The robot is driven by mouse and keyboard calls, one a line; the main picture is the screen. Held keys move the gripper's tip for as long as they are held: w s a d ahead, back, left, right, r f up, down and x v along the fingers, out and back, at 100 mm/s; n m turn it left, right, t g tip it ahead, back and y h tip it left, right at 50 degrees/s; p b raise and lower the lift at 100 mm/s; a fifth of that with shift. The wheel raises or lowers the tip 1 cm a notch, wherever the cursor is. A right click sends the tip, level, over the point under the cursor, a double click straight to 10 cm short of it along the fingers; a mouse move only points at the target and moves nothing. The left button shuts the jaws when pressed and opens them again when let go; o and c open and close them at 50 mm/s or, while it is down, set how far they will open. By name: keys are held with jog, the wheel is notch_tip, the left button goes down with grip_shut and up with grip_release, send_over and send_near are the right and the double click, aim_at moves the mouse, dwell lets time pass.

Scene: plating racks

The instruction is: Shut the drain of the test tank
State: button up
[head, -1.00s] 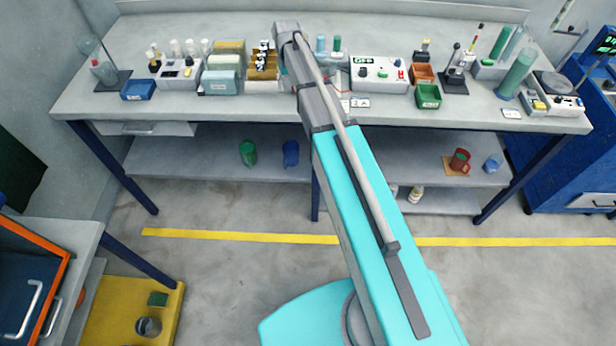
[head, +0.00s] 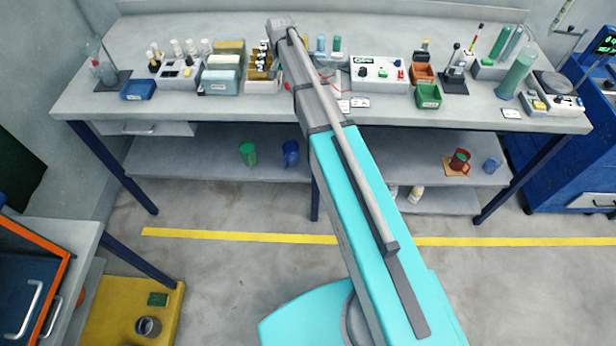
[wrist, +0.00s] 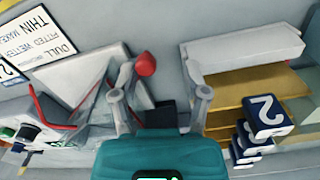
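In the wrist view a pale, angular test tank (wrist: 78,75) stands left of my gripper (wrist: 160,76). A red ball knob (wrist: 145,64) shows between my fingertips, close to the left one; I take it for the drain's handle. My fingers are spread apart with a gap between them, and the knob is not gripped. I cannot tell whether the left finger touches it. The drain itself is not clearly visible. In the head view my arm hides the tank and the gripper.
The bench's front strip is mostly clear.

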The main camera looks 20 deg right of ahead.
jog(key=shift+w+m, duration=0.4)
jog(key=shift+m, duration=0.6)
jog(key=shift+r+p, duration=0.4)
jog(key=shift+r, duration=0.05)
notch_tip(320, 180, up, 13)
jog(key=p, duration=1.3)
jog(key=s+f+n+b, duration=0.3)
jog(key=s+n, duration=0.1)
jog(key=s, duration=0.8)
jog(key=s+f+n+b, duration=0.3)
jog(key=s, duration=0.9)
jog(key=s+f+b, duration=0.2)
jog(key=f+b, duration=1.1)
jog(key=s+f+n+b, duration=0.1)
jog(key=s+f+b, duration=0.1)
jog(key=f+b, duration=1.1)
jog(key=shift+d+f, duration=0.2)
jog(key=shift+f, duration=0.05)
jog(key=shift+w, duration=0.1)
